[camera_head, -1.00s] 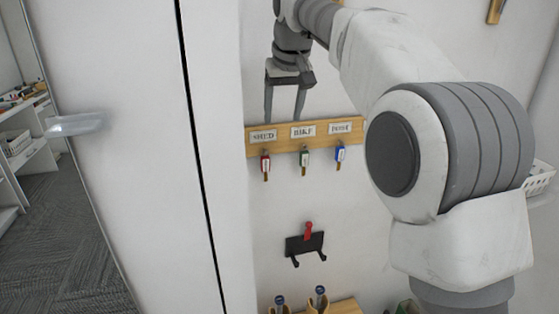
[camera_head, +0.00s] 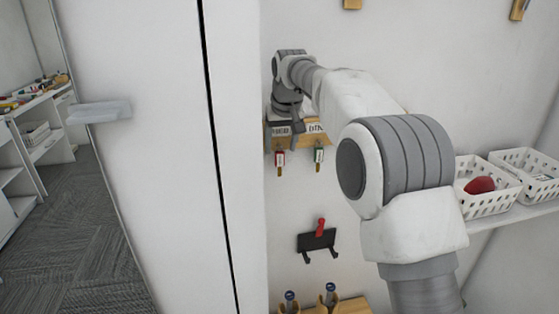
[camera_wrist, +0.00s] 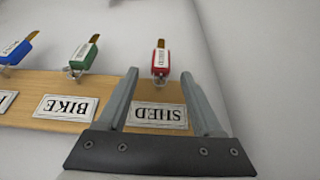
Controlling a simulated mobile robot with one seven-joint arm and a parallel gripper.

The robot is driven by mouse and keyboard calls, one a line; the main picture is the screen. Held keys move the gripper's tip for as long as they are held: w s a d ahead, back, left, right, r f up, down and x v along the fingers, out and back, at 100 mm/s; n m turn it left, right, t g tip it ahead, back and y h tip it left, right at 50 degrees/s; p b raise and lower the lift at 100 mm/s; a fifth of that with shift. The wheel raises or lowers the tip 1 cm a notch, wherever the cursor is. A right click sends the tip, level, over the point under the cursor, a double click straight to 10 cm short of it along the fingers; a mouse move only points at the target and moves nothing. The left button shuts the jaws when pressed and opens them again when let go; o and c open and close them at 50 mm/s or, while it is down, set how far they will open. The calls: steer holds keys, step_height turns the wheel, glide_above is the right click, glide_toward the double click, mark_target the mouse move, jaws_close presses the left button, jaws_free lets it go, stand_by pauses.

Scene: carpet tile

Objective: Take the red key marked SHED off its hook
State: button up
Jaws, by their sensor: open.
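The red key (camera_head: 280,160) hangs at the left end of the wooden key board, below the SHED label. In the wrist view the picture is upside down, and the red key (camera_wrist: 160,62) shows past the fingertips, roughly midway between their lines. The SHED label (camera_wrist: 158,114) lies between the two fingers. My gripper (camera_wrist: 166,88) is open and empty, in front of the board (camera_wrist: 112,88); the red key is not between the fingertips but a little beyond them. In the head view my gripper (camera_head: 283,140) partly covers the labels.
A green key (camera_head: 318,156) by the BIKE label hangs beside the red one; a blue key (camera_wrist: 14,50) is farther along. A black bracket with a red-handled thing (camera_head: 318,238) is below. A door (camera_head: 150,160) stands left. White baskets (camera_head: 488,190) are on a shelf at right.

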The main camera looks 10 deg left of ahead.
mark_target(280, 154)
steer(key=x, duration=0.4)
steer(key=shift+s+d+f+p, duration=0.15)
steer(key=shift+s+f+p, duration=0.05)
steer(key=shift+s+p, duration=0.15)
steer(key=shift+w+f, duration=0.2)
steer(key=shift+f, duration=0.35)
jaws_close()
